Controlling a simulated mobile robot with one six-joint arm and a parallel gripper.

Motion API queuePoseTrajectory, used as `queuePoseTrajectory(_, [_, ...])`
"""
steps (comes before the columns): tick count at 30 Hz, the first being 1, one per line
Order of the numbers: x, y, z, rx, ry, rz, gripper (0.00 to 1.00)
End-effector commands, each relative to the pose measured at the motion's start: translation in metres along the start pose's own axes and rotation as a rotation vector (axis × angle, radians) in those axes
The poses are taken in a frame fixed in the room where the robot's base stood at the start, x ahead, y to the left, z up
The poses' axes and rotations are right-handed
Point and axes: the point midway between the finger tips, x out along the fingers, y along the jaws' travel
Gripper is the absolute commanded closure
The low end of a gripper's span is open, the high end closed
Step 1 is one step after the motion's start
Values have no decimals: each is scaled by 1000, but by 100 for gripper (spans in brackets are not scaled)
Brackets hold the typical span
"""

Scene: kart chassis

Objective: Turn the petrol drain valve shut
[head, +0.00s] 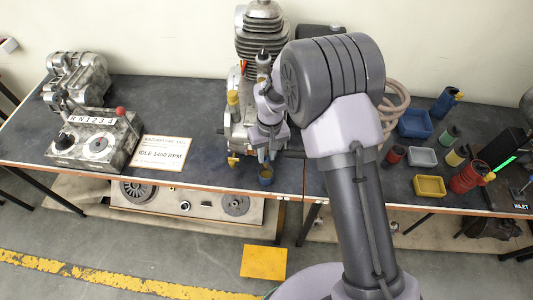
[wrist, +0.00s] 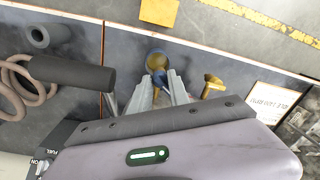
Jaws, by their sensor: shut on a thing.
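My gripper (head: 265,157) is low at the front of the engine (head: 262,38), above the table's front edge. A brass-yellow fitting (head: 233,160) sits beside the gripper, also in the wrist view (wrist: 213,82).
A sign (head: 161,154) and a gearbox with a red-knobbed lever (head: 95,140) are to the left. Blue, grey and yellow trays (head: 430,186) and several cans stand to the right. A hose (head: 394,103) lies behind my arm.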

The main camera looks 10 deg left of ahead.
Motion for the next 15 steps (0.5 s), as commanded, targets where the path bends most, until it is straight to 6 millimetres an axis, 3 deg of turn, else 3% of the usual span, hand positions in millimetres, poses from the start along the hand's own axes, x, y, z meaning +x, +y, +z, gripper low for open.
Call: queuePoseTrajectory(15, [-3,0,-4,-150,2,2,100])
